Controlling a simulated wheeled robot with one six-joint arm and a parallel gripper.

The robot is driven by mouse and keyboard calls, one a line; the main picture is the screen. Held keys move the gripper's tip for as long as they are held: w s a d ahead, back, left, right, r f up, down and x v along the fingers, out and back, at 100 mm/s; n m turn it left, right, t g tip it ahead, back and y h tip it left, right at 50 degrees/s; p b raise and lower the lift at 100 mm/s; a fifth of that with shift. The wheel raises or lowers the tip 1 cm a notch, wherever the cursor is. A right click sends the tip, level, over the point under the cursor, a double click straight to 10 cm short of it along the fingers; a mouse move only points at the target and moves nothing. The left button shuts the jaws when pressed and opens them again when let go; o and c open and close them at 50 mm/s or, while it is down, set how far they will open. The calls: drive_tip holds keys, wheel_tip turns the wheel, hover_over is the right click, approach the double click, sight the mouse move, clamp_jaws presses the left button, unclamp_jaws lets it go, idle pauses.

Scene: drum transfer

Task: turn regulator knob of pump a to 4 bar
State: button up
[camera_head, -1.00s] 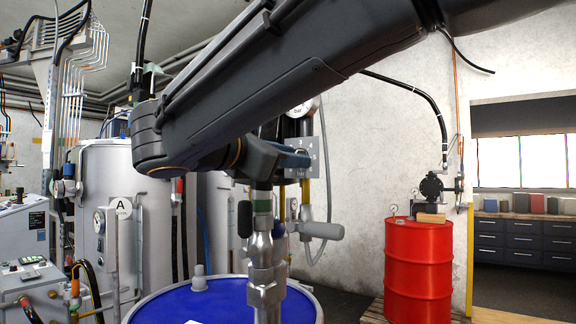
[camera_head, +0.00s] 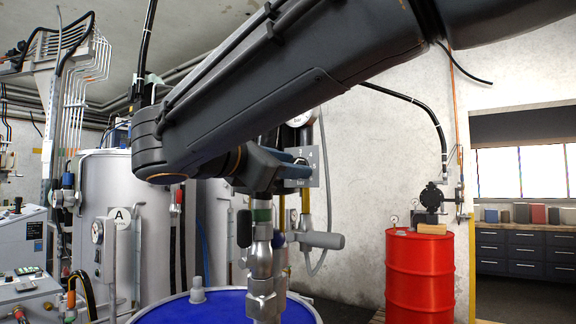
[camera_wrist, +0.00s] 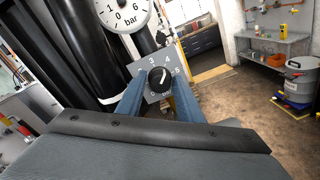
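The black regulator knob (camera_wrist: 159,77) sits on a grey scale plate in the wrist view. Digits 3, 4 and 5 show around the knob, whose white mark points to the upper right, near the 4. My gripper (camera_wrist: 160,87) has its two blue fingers on either side of the knob, with gaps visible, so it looks open around it. In the head view my gripper (camera_head: 284,163) is at the plate (camera_head: 309,166), and my arm hides the knob. A round bar gauge (camera_wrist: 124,12) stands above the plate; its needle is not readable.
A blue drum (camera_head: 215,306) stands below my gripper, with the metal pump tube (camera_head: 262,275) rising from it. A red drum (camera_head: 420,272) stands to the right. A grey tank marked A (camera_head: 152,240) is at left. A hose and grey handle (camera_head: 322,239) hang beside the plate.

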drive_tip(key=b+v, duration=0.1)
drive_tip(key=v, duration=0.6)
drive_tip(key=shift+s+a+b, duration=0.3)
drive_tip(key=shift+b, duration=0.05)
